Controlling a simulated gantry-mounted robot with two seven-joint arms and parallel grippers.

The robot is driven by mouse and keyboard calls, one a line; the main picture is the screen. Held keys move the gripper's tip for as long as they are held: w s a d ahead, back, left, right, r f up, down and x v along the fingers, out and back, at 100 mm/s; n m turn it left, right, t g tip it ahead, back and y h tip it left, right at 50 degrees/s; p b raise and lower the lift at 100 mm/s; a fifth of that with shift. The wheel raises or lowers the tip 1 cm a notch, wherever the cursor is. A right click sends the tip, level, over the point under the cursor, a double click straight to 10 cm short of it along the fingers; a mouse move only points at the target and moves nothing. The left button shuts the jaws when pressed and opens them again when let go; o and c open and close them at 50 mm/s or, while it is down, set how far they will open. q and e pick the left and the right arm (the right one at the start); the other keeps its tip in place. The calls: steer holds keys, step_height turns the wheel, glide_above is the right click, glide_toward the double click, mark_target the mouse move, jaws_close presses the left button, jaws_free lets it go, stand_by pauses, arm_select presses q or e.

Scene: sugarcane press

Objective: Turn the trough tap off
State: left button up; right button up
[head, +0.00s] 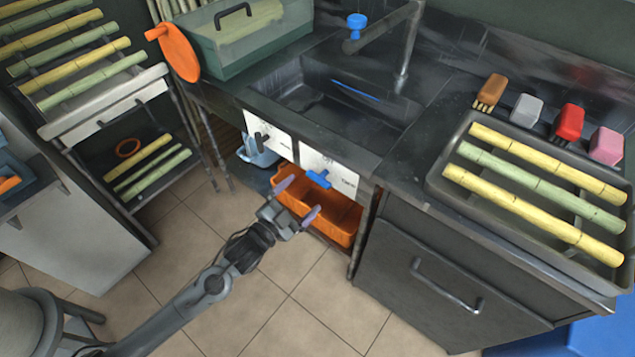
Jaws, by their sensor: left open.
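A metal trough (345,110) with a tall spout (402,70) is set in the dark counter. A blue knob (356,22) sits at the spout's far end. Two white plates are on the counter's front: the left one carries a black handle (262,140), the right one a blue handle (319,179). Their labels are too small to read surely, so I cannot tell which of these is the trough tap. My left gripper (297,201) is open and empty, its purple fingertips apart, just below and left of the blue handle. My right gripper is out of view.
An orange crate (342,231) is under the counter, behind the left gripper. A tray (440,185) of cane pieces and several brushes are on the right counter. A green box (235,60) and orange wheel (178,52) stand at back left. The tiled floor (300,310) is clear.

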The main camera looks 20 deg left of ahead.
mark_target(316, 181)
arm_select(q)
steer(key=b+x, duration=0.2)
steer(key=x, duration=0.5)
steer(key=shift+w+d+b, duration=0.1)
steer(key=shift+w+b, duration=0.15)
steer(key=shift+b, duration=0.15)
steer(key=c, duration=1.1)
steer(key=shift+o, duration=0.2)
steer(key=shift+r+n+p, duration=0.25)
steer(key=shift+n+p, duration=0.15)
steer(key=shift+p, duration=0.7)
steer(key=shift+f, duration=0.25)
